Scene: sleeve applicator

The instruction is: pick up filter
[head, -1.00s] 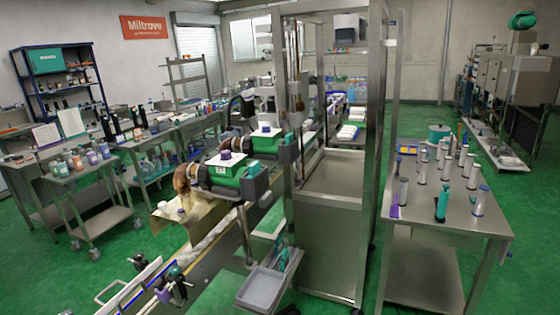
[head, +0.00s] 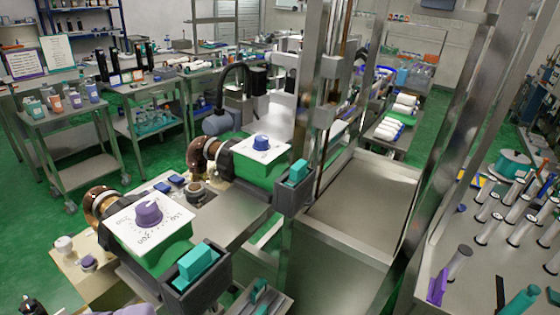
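I cannot tell for certain which object is the filter. Several pale cylinders with dark ends (head: 490,228) stand on the steel table (head: 450,262) at the right. A grey cylinder (head: 459,262) stands near a purple piece (head: 437,287) at that table's near left part. A teal object (head: 521,300) is partly cut off by the bottom edge. White rolls (head: 388,128) lie on a bench behind the steel frame. My gripper does not show in the head view.
A machine with a white dial plate and purple knob (head: 149,213) stands close at lower left, with a second blue-knobbed unit (head: 261,142) behind it. Steel posts (head: 312,190) rise mid-view. Green floor (head: 40,225) is open at left.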

